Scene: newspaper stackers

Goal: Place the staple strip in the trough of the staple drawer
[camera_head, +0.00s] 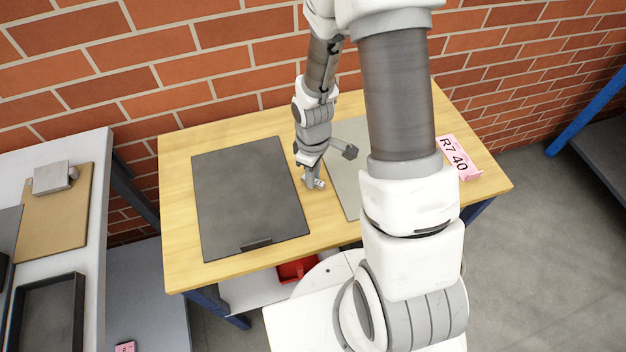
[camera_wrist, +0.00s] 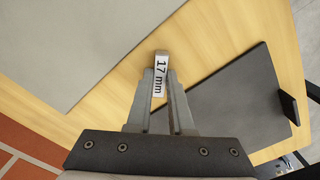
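A small metallic strip with a white "17 mm" label (camera_wrist: 160,80), which looks like the staple strip, sits between the fingers of my gripper (camera_wrist: 160,88) in the wrist view. Both fingers appear to press its sides. In the head view my gripper (camera_head: 313,183) points down, low over the wooden table between two flat plates; whether the strip touches the table I cannot tell. I cannot clearly identify the staple drawer or its trough.
A dark plate (camera_head: 250,190) with a raised black tab lies left on the table (camera_head: 180,240); a light grey plate (camera_head: 345,180) lies right, partly behind my arm. A pink "R7 40" card (camera_head: 460,158) is far right. A left bench holds a grey block (camera_head: 52,178) and black tray (camera_head: 48,320).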

